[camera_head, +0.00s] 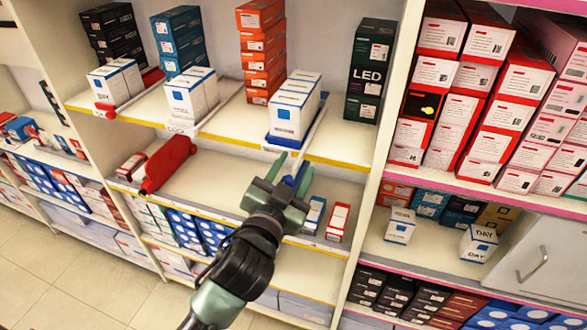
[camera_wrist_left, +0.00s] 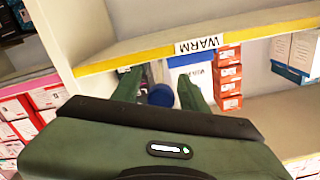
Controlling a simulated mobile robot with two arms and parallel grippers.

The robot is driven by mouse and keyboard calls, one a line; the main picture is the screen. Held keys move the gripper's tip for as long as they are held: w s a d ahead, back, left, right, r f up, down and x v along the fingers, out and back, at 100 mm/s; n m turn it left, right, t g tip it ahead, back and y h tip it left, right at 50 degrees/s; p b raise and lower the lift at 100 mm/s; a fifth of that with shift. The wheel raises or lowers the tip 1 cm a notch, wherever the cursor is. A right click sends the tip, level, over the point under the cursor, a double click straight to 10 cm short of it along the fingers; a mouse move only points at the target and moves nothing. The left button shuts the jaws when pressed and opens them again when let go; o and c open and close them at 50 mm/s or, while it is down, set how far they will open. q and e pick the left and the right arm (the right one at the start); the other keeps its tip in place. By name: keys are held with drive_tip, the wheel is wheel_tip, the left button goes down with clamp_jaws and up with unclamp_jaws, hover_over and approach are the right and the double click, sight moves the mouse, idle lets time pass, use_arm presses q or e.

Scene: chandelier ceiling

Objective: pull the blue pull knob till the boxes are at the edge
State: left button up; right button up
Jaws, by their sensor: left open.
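The blue pull knob (camera_wrist_left: 161,95) is a round blue piece seen between the fingers of my left gripper in the left wrist view. In the head view, a bit of blue (camera_head: 297,172) shows between the same fingers. My left gripper (camera_head: 288,176) is open in front of the middle shelf, with its fingers (camera_wrist_left: 159,88) on either side of the knob. I cannot tell whether they touch it. A white and blue box (camera_head: 313,213) and a white and red box (camera_head: 337,221) stand just right of my gripper. My arm hides part of this shelf. My right gripper is not in view.
The upper shelf edge (camera_head: 222,138) runs above my gripper. White boxes (camera_head: 293,103) in a blue tray stand on it. A red pusher (camera_head: 168,163) lies on the middle shelf to the left. A divider (camera_head: 372,160) stands to the right. The middle shelf between is mostly bare.

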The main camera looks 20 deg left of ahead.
use_arm(q)
drive_tip(key=s, duration=0.8)
drive_tip(key=shift+a+b, duration=0.15)
drive_tip(key=shift+b, duration=0.2)
